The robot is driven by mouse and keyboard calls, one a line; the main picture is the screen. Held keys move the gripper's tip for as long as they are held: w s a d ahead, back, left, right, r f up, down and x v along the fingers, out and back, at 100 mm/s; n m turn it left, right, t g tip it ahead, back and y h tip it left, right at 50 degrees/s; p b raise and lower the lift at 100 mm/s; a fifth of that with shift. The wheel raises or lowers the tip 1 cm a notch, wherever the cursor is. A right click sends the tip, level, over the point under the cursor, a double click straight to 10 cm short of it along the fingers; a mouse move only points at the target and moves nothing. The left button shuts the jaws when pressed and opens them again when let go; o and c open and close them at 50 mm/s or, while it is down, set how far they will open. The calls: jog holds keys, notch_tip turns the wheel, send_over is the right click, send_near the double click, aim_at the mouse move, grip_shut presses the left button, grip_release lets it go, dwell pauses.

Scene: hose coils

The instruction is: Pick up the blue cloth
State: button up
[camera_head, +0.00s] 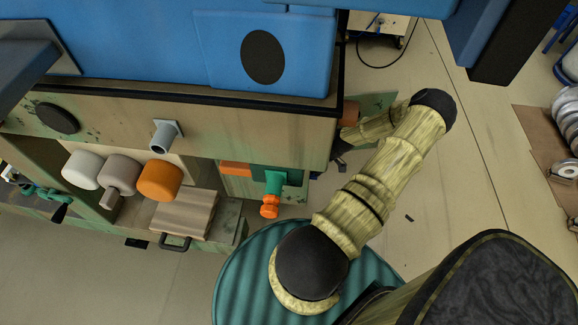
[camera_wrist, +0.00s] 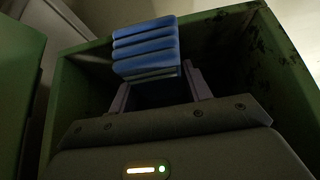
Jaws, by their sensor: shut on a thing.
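The blue cloth (camera_wrist: 145,46) is a folded stack of several layers in the wrist view. My gripper (camera_wrist: 156,76) is shut on it, with a finger at each side of its lower part. The cloth stands out beyond the fingertips. Behind and around it is an open green box or compartment (camera_wrist: 62,105) with a dark inside. I cannot tell whether the cloth touches this box. In the head view the gripper and the cloth are hidden behind the workbench (camera_head: 270,130), where my arm bends in.
Under the bench hang white, grey and orange rounded parts, the orange one (camera_head: 159,180) nearest the middle.

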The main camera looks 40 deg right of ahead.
jog(key=s+d, duration=0.7)
jog(key=s, duration=0.1)
jog(key=shift+s+d, duration=0.2)
jog(key=shift+s, duration=0.15)
